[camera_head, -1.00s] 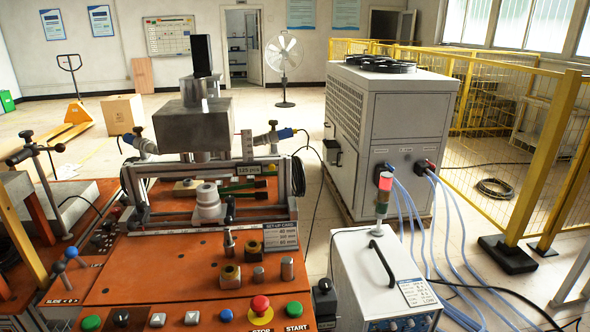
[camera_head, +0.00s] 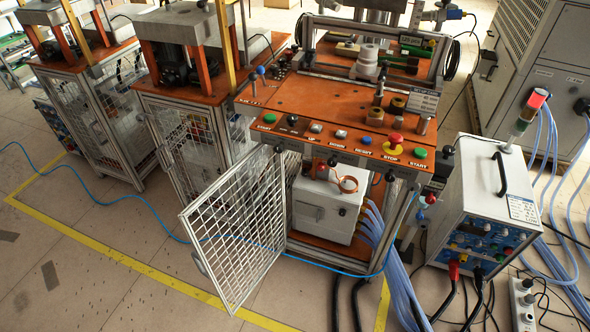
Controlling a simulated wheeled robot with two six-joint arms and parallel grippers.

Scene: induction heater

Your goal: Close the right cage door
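The cage door (camera_head: 240,232), a white metal frame with wire mesh, stands open at the front of the orange-topped workstation (camera_head: 330,105). Its right edge is at the left side of the cabinet opening, and its free edge swings out toward the lower left. A small handle (camera_head: 201,263) shows on the free edge. Through the opening a white box (camera_head: 326,208) with a copper coil (camera_head: 347,183) is visible inside the cabinet. Neither of my grippers is in view.
Two more stations with mesh cages (camera_head: 195,150) stand to the left. A white control unit (camera_head: 488,205) stands at the right. Blue hoses (camera_head: 392,262) and black cables run over the floor below the cabinet. The floor at the lower left (camera_head: 110,290) is mostly clear.

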